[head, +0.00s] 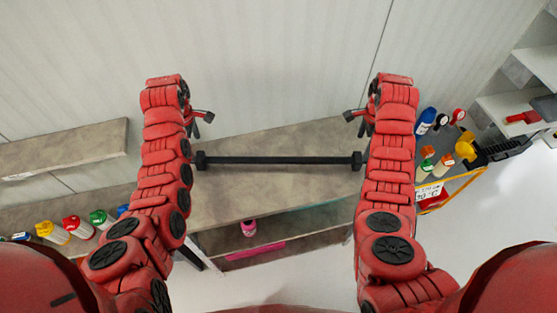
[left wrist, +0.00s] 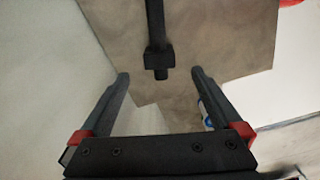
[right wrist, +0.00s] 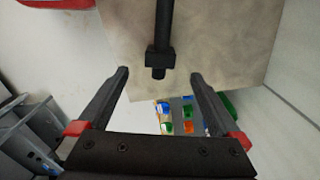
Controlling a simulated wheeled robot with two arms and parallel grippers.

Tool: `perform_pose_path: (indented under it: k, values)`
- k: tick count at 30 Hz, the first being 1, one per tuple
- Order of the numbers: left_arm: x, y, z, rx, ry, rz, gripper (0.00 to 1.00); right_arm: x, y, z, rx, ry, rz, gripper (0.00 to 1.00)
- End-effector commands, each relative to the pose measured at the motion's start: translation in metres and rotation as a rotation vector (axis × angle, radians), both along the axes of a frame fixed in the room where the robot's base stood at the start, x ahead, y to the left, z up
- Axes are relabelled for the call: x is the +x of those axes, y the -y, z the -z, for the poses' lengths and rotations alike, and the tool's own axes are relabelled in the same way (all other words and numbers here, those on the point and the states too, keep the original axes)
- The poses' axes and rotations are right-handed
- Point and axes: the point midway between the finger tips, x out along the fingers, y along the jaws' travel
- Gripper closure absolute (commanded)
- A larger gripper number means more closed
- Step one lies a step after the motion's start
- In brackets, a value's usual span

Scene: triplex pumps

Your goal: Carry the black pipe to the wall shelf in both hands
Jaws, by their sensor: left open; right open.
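The black pipe (head: 278,160) lies level across the brown-grey tabletop (head: 240,191), with a thicker square collar near each end. My left gripper (head: 203,116) is open above and behind the pipe's left end. In the left wrist view the pipe's end (left wrist: 158,57) sits beyond my left fingertips (left wrist: 160,75), not between them. My right gripper (head: 355,114) is open above and behind the pipe's right end. In the right wrist view that end (right wrist: 160,58) also sits beyond my right fingertips (right wrist: 160,75). The wall shelf (head: 65,146) is at the left on the pale wall.
Several coloured bottles (head: 75,227) stand at lower left, beyond my left arm. A pink item (head: 249,228) is on the lower shelf under the tabletop. At right are a yellow-edged cart (head: 452,187) with bottles and a rack (head: 520,105). White floor is clear in front.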

Motion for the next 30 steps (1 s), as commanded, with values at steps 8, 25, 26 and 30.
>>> perform_pose_path:
  k: [8,25,26,30]
  values:
    - [-0.001,0.0,0.055,0.0,-0.003,0.001,0.0,-0.001,-0.001,0.054,0.003,-0.003,0.0,0.0]
    - [0.0,0.0,0.092,0.0,0.0,0.001,0.0,0.0,-0.001,0.091,0.0,0.0,-0.001,0.0]
    - [0.0,0.0,0.092,0.0,0.0,0.001,0.0,0.0,-0.001,0.091,0.0,0.0,-0.001,0.0]
    - [0.0,0.0,0.091,0.0,0.001,0.001,0.0,0.0,0.0,0.091,0.0,0.001,-0.001,0.0]
